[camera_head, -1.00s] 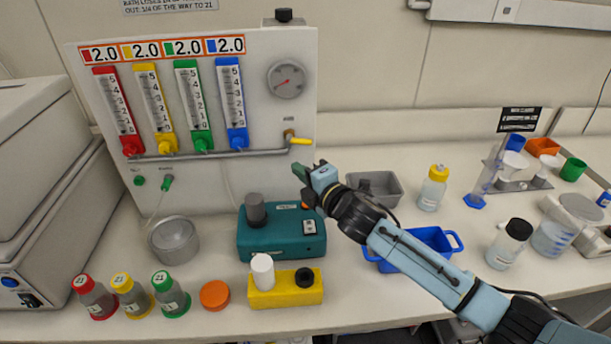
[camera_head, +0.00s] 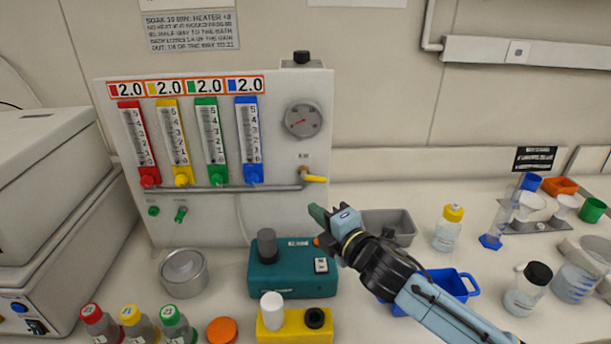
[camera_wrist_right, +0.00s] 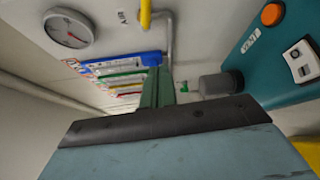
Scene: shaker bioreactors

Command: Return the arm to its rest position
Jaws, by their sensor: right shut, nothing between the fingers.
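My right arm comes in from the lower right in the head view. Its gripper (camera_head: 318,214) is shut and empty, in the air in front of the gas panel's lower right corner, above and right of the teal device (camera_head: 292,276). In the right wrist view the green fingers (camera_wrist_right: 157,88) are together with nothing between them. The gas panel (camera_head: 285,155) with its four coloured flow tubes stands behind, its yellow valve handle (camera_head: 315,179) above the gripper. My left gripper does not show.
A grey tray (camera_head: 400,226) and a blue basket (camera_head: 455,284) lie close to the right arm. A yellow block (camera_head: 318,327), an orange cap (camera_head: 222,331) and a metal pot (camera_head: 185,274) stand at the front left.

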